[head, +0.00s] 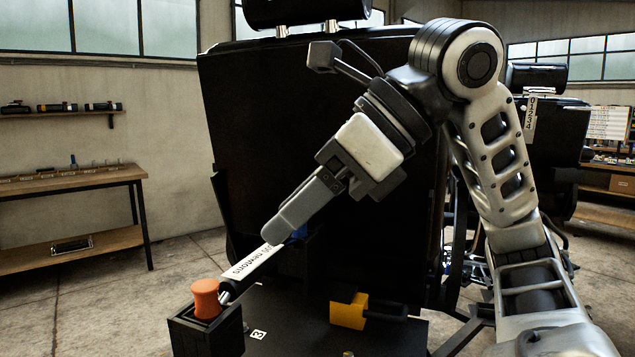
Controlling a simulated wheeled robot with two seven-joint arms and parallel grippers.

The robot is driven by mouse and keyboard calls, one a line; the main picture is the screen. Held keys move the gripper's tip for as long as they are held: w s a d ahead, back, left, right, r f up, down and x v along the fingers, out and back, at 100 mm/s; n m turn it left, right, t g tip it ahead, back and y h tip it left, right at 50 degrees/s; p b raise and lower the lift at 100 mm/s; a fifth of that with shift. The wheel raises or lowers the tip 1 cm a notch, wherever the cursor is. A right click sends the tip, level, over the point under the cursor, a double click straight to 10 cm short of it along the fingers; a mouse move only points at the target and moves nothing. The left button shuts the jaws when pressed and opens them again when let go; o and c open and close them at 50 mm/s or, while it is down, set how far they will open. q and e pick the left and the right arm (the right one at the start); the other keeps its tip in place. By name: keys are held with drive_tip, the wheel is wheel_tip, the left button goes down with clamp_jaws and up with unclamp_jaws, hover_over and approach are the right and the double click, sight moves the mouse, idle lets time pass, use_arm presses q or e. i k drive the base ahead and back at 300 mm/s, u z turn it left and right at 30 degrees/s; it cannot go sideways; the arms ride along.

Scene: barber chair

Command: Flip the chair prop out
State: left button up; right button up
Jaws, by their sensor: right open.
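The black chair (290,130) stands in front of me, its tall back filling the middle of the view. My right gripper (272,236) reaches down and left across the chair back, its fingertips close to a dark bar with a white printed label (256,260). I cannot tell whether they touch it. The gripper is open. An orange knob (206,297) sits at the bar's lower left end, over a black box-shaped part (206,334). A yellow block (349,312) shows low at the centre. I cannot tell for sure which part is the prop. My left gripper is out of view.
A wooden workbench (70,183) with small tools stands at the left wall, below a shelf (62,112). Another black chair (553,150) stands behind my right arm. Shelving (608,150) is at the far right. Bare floor lies between the bench and the chair.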

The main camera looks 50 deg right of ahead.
sight(355, 316)
drive_tip(key=k, duration=1.5)
